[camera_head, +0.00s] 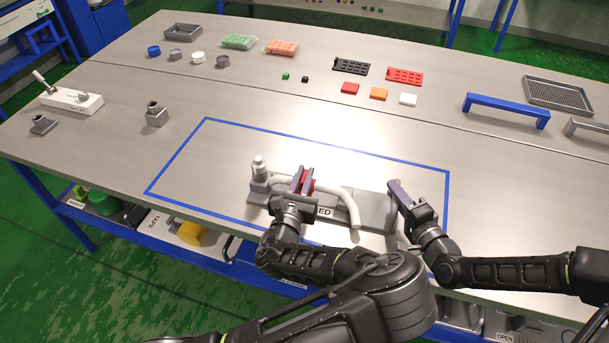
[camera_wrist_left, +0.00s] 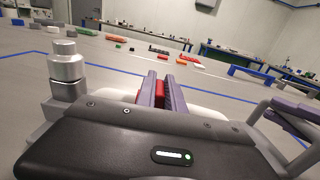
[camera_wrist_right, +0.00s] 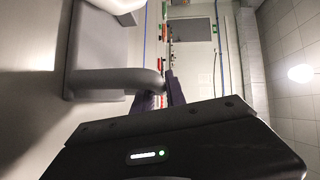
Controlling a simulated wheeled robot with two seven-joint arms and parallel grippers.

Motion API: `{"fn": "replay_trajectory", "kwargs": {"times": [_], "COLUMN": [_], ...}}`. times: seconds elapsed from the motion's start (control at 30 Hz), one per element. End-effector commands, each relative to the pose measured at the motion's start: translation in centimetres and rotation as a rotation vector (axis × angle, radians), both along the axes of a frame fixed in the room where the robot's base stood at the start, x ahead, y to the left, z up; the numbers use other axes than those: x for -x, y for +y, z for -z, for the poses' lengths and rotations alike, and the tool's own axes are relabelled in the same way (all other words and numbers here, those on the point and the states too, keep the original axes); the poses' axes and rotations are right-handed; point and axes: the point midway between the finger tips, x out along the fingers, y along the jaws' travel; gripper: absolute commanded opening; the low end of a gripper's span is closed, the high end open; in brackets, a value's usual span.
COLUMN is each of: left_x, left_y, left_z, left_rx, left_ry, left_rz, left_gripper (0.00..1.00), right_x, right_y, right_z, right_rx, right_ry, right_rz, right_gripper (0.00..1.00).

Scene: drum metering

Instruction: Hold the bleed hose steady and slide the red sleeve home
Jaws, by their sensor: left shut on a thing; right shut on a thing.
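A white bleed hose (camera_head: 342,196) runs from a metal fitting (camera_head: 259,168) at the left end of a grey fixture (camera_head: 372,212). It curves right, and its free end hangs over the fixture's front edge. My left gripper (camera_head: 301,179) is shut on the red sleeve (camera_head: 309,183) around the hose, to the right of the fitting. The sleeve (camera_wrist_left: 160,90) also shows between the fingers in the left wrist view, largely hidden. My right gripper (camera_head: 400,195) is shut on a grey upright part (camera_wrist_right: 120,82) at the fixture's right end, away from the hose.
Blue tape (camera_head: 300,137) frames the work area. A grey block (camera_head: 156,114) stands left of it. Coloured tiles (camera_head: 379,94), a blue handle (camera_head: 507,108) and a mesh tray (camera_head: 558,94) lie farther back. The tabletop within the tape behind the fixture is clear.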

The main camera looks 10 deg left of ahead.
Motion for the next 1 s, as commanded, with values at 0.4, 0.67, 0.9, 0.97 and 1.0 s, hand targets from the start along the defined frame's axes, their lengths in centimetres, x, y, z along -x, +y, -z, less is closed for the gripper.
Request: {"fn": "replay_trajectory", "kwargs": {"times": [0.4,0.67,0.9,0.97,1.0], "left_x": [0.01,0.02,0.02,0.02,0.02], "left_y": [-0.05,-0.04,-0.04,-0.03,-0.03], "left_z": [0.01,0.02,0.02,0.02,0.03], "left_rx": [0.0,0.0,0.0,0.0,0.0], "left_ry": [0.0,0.0,0.0,0.0,0.0], "left_rz": [0.001,0.001,0.001,0.001,0.001], "left_gripper": [0.0,0.0,0.0,0.0,0.0], "right_x": [-0.07,-0.08,-0.08,-0.09,-0.09], "right_y": [-0.11,-0.1,-0.12,-0.12,-0.12], "right_z": [-0.01,-0.02,-0.01,-0.01,-0.01], "right_rx": [0.0,0.0,0.0,0.0,0.0], "right_ry": [-0.001,-0.001,-0.001,-0.001,-0.001], "right_rz": [0.003,0.003,0.003,0.003,0.003], "right_gripper": [0.0,0.0,0.0,0.0,0.0]}}
